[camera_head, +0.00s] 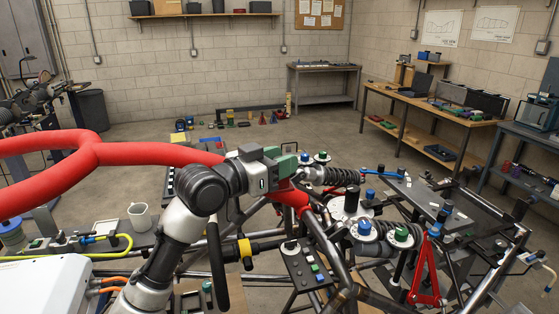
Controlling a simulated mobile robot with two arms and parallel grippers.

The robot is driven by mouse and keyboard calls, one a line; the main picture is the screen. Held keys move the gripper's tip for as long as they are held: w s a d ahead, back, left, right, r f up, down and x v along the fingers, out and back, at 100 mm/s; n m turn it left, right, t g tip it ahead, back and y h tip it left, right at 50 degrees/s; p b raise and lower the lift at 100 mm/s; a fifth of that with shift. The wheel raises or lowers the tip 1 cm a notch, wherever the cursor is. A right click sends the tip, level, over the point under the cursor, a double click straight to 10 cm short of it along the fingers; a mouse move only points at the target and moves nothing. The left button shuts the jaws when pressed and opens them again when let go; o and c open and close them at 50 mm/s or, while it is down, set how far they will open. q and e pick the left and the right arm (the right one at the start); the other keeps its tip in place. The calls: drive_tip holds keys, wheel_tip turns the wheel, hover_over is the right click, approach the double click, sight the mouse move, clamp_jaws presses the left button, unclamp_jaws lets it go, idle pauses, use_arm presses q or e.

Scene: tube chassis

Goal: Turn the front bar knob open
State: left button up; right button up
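My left arm rises from the lower left, and my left gripper (296,172) is at the end of the red tube, over the chassis. Its fingertips are small and merge with the parts behind, so I cannot tell their opening or whether they touch anything. Several knob-like caps show on the chassis: a blue one (365,227) and a green one (402,233) on round white discs, and a small green one (321,156) farther back. A yellow and black fitting (246,251) sits on a dark bar nearer to me. I cannot tell which is the front bar knob. My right gripper is out of view.
A thick red tube (150,153) runs from the left edge behind my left wrist. A red bracket (424,275) and black tubes crowd the right. A white mug (140,216) stands at the left. A workbench (478,120) is behind; the floor between is mostly clear.

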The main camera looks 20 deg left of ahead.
use_arm(q)
drive_tip(key=o, duration=0.3)
drive_tip(key=shift+s+a, duration=0.1)
drive_tip(key=b+v, duration=0.4)
drive_tip(key=v, duration=0.6)
drive_tip(key=shift+s+a, duration=0.2)
drive_tip(key=shift+s, duration=0.05)
